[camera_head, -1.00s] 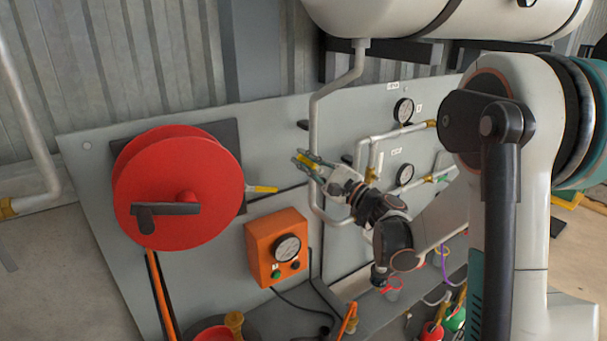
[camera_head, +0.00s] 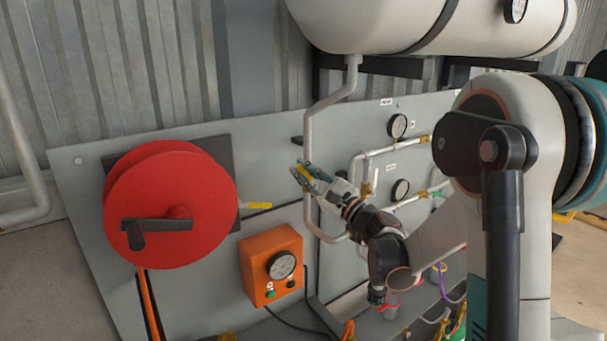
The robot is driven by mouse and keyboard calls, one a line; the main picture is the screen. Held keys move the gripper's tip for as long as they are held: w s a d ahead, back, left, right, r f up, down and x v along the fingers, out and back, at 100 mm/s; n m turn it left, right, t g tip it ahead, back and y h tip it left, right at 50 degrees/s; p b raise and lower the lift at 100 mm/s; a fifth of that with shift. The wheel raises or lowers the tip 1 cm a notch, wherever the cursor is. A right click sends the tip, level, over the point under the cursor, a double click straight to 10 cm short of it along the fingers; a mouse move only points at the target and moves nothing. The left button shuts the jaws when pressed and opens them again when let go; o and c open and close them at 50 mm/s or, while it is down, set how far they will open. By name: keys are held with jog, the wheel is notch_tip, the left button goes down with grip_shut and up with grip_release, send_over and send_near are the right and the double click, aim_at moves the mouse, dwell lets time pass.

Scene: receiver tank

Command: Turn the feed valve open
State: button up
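I cannot tell for sure which fitting is the feed valve; the small labels are unreadable. My gripper (camera_head: 300,172) points left in front of the grey vertical pipe (camera_head: 308,135).
A red hose reel (camera_head: 170,190) is on the grey panel (camera_head: 85,185) at left. An orange gauge box (camera_head: 258,262) stands below my gripper. Two gauges (camera_head: 397,126) (camera_head: 400,190) sit among the pipes. A white tank (camera_head: 375,25) hangs above. Cables and fittings clutter the bottom.

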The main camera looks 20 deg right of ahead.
jog(key=o, duration=0.3)
jog(key=v, duration=0.8)
dwell(0.3)
